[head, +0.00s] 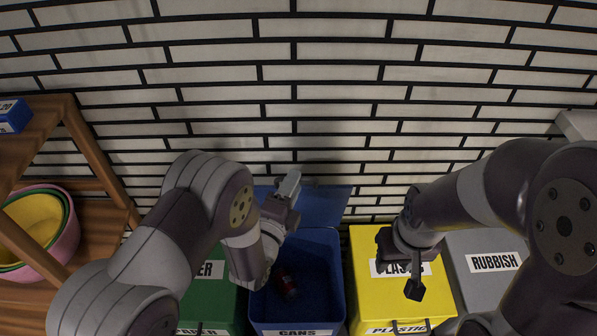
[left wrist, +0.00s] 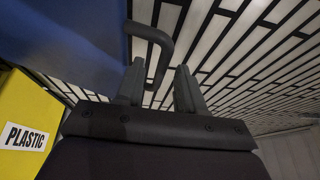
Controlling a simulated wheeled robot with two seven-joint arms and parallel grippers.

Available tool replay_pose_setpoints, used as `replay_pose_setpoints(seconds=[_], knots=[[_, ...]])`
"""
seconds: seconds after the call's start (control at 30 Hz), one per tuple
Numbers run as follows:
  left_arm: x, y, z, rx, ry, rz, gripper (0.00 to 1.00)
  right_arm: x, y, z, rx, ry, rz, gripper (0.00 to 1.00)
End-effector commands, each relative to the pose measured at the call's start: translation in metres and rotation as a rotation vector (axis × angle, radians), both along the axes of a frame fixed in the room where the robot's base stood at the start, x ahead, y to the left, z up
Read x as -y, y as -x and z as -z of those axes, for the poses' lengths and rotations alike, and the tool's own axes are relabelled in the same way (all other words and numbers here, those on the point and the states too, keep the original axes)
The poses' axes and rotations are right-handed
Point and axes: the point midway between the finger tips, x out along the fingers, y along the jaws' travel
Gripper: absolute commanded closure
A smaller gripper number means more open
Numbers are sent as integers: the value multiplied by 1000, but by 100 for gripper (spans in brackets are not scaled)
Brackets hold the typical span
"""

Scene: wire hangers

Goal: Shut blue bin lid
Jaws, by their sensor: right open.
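The blue bin (head: 337,262) labelled CANS stands at the lower middle of the head view, with a red can (head: 287,283) inside. Its blue lid (head: 325,204) is open and tilted back towards the wall; it also shows in the left wrist view (left wrist: 75,45). My right gripper (head: 413,284) is open above the yellow bin.
A closed yellow PLASTIC bin (head: 368,245) stands right of the blue bin, and a grey RUBBISH bin (head: 470,245) beyond it. A green bin (head: 215,300) is on the left, partly behind my left arm. A wooden shelf (head: 85,150) holds nested bowls (head: 68,235). A brick wall is behind.

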Motion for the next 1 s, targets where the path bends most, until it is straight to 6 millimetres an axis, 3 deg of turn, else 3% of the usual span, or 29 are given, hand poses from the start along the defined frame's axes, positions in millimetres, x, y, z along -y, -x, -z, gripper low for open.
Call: replay_pose_setpoints(seconds=[0.2,0.53,0.63,0.67,1.0], knots=[[14,-33,-1,-1,1,0,62,0,0,1,0,0,0,57],[16,-39,-2,-3,1,0,62,0,0,1,0,0,0,57],[16,-39,-2,-3,1,0,95,0,0,1,0,0,0,57],[16,-39,-2,-3,1,0,100,0,0,1,0,0,0,57],[22,-38,4,17,1,3,100,0,0,12,0,0,0,57]])
